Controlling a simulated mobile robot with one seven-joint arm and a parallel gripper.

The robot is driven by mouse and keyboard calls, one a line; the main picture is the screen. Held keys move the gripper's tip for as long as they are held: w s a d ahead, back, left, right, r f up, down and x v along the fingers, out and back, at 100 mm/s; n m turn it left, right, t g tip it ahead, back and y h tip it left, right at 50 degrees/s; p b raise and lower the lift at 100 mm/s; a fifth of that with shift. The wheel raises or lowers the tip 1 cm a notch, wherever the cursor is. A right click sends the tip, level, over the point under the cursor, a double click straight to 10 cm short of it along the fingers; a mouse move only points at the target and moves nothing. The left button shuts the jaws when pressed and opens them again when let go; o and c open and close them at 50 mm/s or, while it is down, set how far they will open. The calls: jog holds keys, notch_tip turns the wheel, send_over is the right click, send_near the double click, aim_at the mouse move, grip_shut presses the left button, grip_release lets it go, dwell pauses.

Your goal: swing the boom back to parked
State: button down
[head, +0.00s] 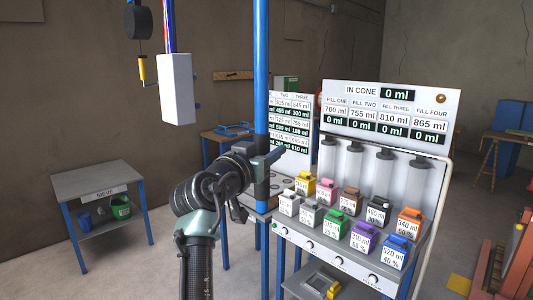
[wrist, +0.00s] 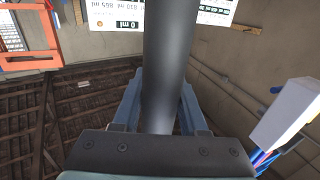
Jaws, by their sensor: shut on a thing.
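My gripper (head: 274,156) is at mid-height in the head view, where it overlaps the tall blue post (head: 262,75). In the wrist view its two blue-grey fingers (wrist: 160,112) lie on either side of a dark grey cylinder (wrist: 168,55). The gripper is shut on this cylinder, which runs up out of the picture. I cannot tell whether the cylinder is part of the boom, and no boom arm is clearly visible. A white box (head: 177,88) hangs on red and blue lines at the upper left; it also shows in the wrist view (wrist: 287,112).
A panel of volume displays (head: 390,112) stands right of the gripper, above several coloured, labelled containers (head: 353,222). A black pulley with a yellow handle (head: 143,70) hangs left of the white box. A small "SIEVE" table (head: 95,183) stands at left. Floor between is open.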

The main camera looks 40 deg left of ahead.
jog(key=shift+w+d+f, duration=0.15)
jog(key=shift+d+f, duration=0.1)
jog(key=shift+d, duration=0.1)
jog(key=c, duration=0.7)
grip_release()
jog(key=shift+o, duration=1.3)
jog(key=shift+d+r, duration=0.15)
jog(key=s+d+b, duration=0.1)
jog(key=s+d, duration=0.1)
jog(key=s, duration=1)
jog(key=shift+s, duration=0.4)
